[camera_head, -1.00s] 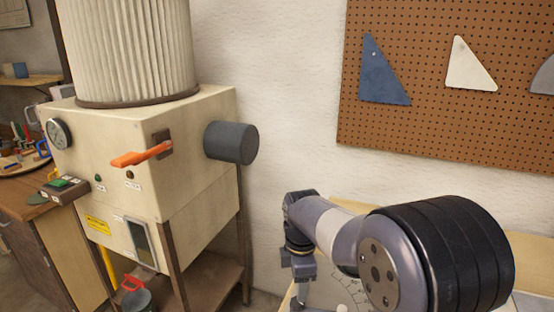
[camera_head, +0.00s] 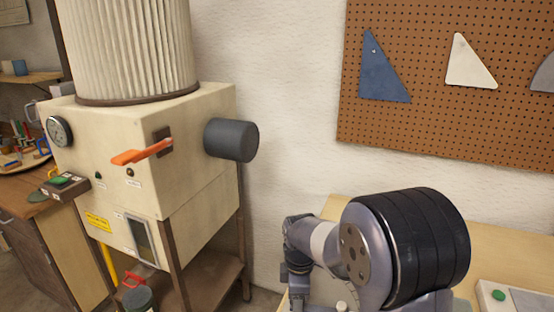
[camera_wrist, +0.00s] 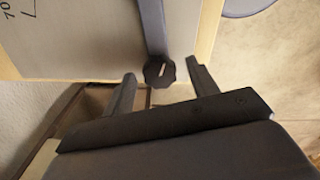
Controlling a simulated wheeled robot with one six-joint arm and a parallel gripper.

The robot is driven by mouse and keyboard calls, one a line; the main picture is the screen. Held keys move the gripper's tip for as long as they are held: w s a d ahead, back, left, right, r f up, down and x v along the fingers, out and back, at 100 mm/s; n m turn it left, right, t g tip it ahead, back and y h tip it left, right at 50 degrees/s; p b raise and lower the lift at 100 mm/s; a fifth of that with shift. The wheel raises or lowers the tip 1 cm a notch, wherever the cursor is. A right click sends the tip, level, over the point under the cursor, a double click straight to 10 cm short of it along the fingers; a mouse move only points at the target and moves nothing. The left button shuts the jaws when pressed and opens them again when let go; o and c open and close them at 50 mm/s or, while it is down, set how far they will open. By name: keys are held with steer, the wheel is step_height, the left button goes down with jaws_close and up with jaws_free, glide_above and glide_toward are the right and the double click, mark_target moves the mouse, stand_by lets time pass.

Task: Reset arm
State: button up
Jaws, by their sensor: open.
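My gripper (camera_wrist: 160,80) shows in the wrist view as two dark fingers standing well apart, open. Nothing is held between the fingertips. A dark knob (camera_wrist: 160,71) at the end of a grey-blue bar (camera_wrist: 152,25) shows just beyond the gap, over a pale board (camera_wrist: 75,35) with dark markings. I cannot tell how far the knob is from the fingers. In the head view my arm is folded at the lower right, and the fingers are not visible there.
A cream machine (camera_head: 195,187) with an orange lever (camera_head: 142,153) and a dark grey cylinder (camera_head: 231,140) stands left of my arm. A pale wooden table (camera_head: 492,255) lies behind and right of the arm, with a green button (camera_head: 498,295). A pegboard (camera_head: 420,120) hangs behind.

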steer(key=m, duration=1)
steer(key=shift+m, duration=0.3)
steer(key=m, duration=1.1)
steer(key=shift+r+p, duration=0.1)
steer(key=shift+p, duration=0.2)
